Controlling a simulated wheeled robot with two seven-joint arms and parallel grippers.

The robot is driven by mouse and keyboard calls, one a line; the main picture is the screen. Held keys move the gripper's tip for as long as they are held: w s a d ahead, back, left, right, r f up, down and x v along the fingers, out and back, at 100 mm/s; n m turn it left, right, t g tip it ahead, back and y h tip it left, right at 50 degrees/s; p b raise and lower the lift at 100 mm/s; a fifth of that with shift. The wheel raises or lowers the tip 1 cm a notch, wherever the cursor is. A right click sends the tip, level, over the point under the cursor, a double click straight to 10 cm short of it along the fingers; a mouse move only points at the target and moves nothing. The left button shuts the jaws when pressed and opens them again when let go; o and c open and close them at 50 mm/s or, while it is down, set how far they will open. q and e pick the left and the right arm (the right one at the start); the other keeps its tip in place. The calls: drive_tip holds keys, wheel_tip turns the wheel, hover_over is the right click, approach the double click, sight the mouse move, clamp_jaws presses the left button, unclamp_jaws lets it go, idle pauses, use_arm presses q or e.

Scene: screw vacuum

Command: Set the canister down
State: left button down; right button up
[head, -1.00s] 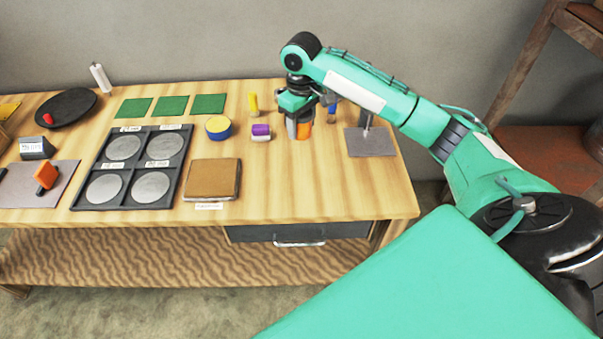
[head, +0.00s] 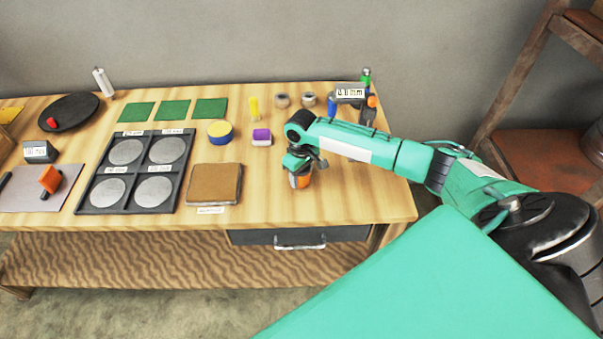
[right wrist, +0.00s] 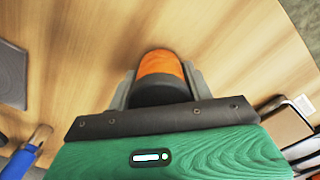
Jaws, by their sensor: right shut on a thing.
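The canister (head: 301,180), orange with a grey part, is in my right gripper (head: 299,169) near the front right of the table. In the right wrist view the orange canister (right wrist: 161,66) sits between the two grey fingers, and my right gripper (right wrist: 160,88) is shut on it. The canister is at or just above the wooden top; I cannot tell whether its base touches. Its upper part is hidden by the gripper. My left gripper is not in view.
A brown square pad (head: 214,184) lies left of the canister. A purple and white roll (head: 262,137) and a yellow and blue tin (head: 220,132) stand behind. A dark tray with several grey discs (head: 133,209) lies further left. Bare wood surrounds the canister, with the table's front edge nearby.

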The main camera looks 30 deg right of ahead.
drive_tip(key=shift+f, duration=0.2)
drive_tip(key=o, duration=1)
wheel_tip(320, 180, up, 12)
drive_tip(key=shift+r+b, duration=0.15)
drive_tip(key=shift+b, duration=0.9)
